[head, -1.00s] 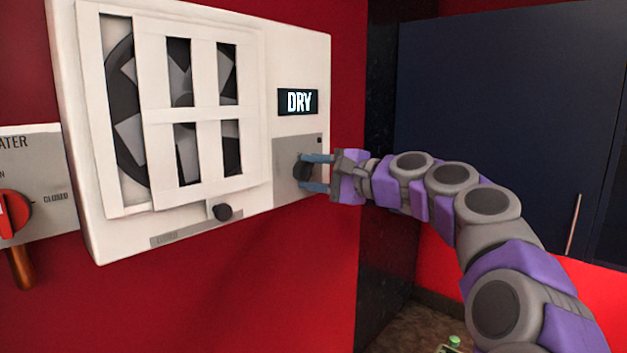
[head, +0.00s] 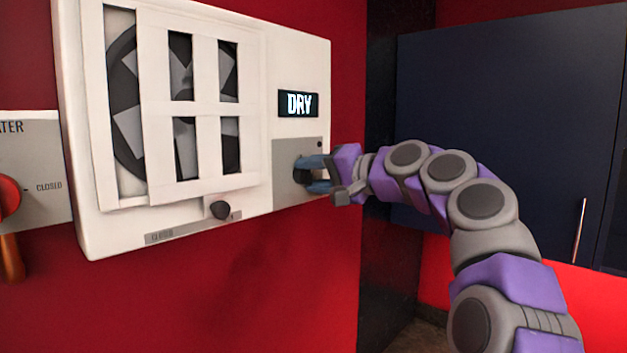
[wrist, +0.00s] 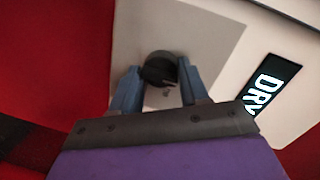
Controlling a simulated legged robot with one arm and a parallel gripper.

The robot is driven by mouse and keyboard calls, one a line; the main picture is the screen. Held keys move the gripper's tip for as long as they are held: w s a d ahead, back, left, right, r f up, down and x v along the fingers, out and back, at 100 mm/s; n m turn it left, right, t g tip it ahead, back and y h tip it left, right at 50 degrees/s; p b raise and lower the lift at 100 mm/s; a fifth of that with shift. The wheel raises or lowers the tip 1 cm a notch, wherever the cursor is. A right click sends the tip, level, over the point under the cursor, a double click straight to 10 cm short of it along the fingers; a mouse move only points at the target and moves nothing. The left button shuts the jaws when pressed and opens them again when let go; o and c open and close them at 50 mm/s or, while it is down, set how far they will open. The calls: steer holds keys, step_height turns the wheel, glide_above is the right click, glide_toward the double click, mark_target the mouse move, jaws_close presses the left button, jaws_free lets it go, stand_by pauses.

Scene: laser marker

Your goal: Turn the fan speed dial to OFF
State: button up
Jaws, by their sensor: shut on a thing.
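The fan speed dial (head: 300,176) is a dark round knob on a grey plate (head: 285,158) at the lower right of the white fan panel. My gripper (head: 314,174) comes from the right and is shut on the dial, with a blue finger on each side. In the wrist view the dark dial (wrist: 159,68) sits between the tips of the two blue fingers (wrist: 158,88). The fingers partly hide the dial in the head view, and its setting cannot be read. The display (head: 298,103) above the plate reads "DRY".
The white panel (head: 300,60) holds a fan (head: 128,130) behind a slatted shutter, with a small black knob (head: 221,210) below. A grey plate with a red valve handle (head: 9,197) is at the left. A dark blue cabinet (head: 500,120) stands behind my arm.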

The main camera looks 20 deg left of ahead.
steer(key=shift+a+f, duration=0.1)
steer(key=shift+f, duration=0.25)
steer(key=o, duration=1)
steer(key=shift+r, duration=0.15)
steer(key=shift+s+d+r, duration=0.2)
steer(key=shift+d, duration=0.35)
steer(key=v, duration=0.8)
steer(key=b+v, duration=0.1)
steer(key=v, duration=0.7)
steer(key=shift+w+d+f, duration=0.15)
steer(key=shift+f, duration=0.1)
